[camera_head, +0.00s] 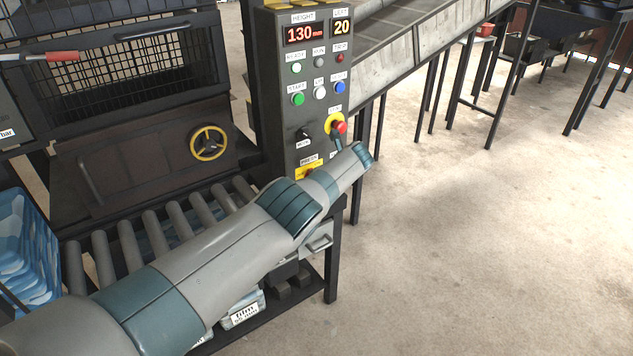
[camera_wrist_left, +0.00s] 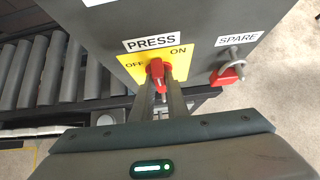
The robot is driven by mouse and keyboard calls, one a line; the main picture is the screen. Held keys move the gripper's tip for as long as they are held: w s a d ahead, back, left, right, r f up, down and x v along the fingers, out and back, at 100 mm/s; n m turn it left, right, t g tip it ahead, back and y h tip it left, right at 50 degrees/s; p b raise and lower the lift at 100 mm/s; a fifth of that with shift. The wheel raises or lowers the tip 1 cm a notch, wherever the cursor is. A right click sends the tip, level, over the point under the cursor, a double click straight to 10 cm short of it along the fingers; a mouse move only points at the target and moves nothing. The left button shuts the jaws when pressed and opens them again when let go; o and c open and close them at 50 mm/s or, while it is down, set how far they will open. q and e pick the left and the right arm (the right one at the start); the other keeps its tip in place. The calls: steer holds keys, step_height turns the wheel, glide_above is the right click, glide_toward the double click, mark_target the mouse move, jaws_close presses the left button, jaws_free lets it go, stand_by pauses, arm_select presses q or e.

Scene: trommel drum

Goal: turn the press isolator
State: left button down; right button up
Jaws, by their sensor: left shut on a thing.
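The press isolator (camera_wrist_left: 155,80) is a red rotary handle on a yellow plate (camera_wrist_left: 178,58) marked OFF and ON, under a PRESS label, in the left wrist view. The handle stands roughly upright, between the two markings. My left gripper (camera_wrist_left: 162,90) is shut on it, one finger on each side. My right gripper is in neither view.
Above are a red emergency stop (camera_head: 340,127) and several push buttons. A roller conveyor (camera_head: 150,235) lies left of the panel. Open concrete floor (camera_head: 480,250) is on the right.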

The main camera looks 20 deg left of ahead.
arm_select(q)
steer(key=shift+s+f, duration=0.1)
steer(key=shift+f, duration=0.05)
steer(key=c, duration=1.7)
jaws_free()
steer(key=shift+c, duration=0.2)
steer(key=shift+r, duration=0.2)
steer(key=shift+s+d+r+p, duration=0.15)
steer(key=shift+d+r+p, duration=0.25)
steer(key=shift+p, duration=0.6)
steer(key=p+v, duration=0.4)
steer(key=v, duration=1.2)
steer(key=shift+p, duration=0.3)
steer(key=shift+s+f, duration=0.1)
